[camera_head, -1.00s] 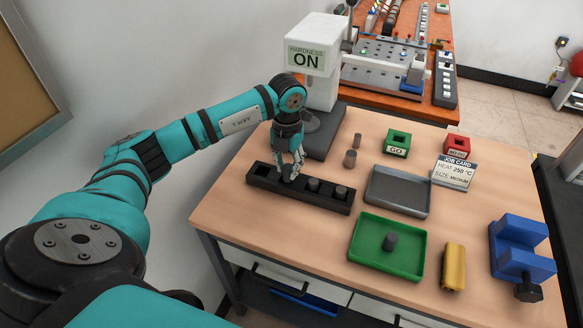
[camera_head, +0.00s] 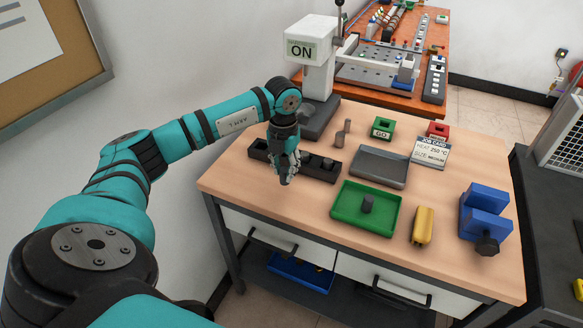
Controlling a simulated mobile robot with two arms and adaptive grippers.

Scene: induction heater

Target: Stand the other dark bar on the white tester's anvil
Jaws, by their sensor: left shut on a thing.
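My left gripper (camera_head: 286,173) is shut at the near side of the black rack (camera_head: 259,153), its fingers covering part of it. What it holds is a dark bar, mostly hidden by the fingers. Two dark bars (camera_head: 328,163) stand in the rack's right part. My right gripper is out of view.
A grey tray (camera_head: 380,168), green GO box (camera_head: 382,128), red box (camera_head: 437,130) and job card (camera_head: 430,152) lie beyond. A yellow object (camera_head: 422,226) and blue vise (camera_head: 484,212) stand at right.

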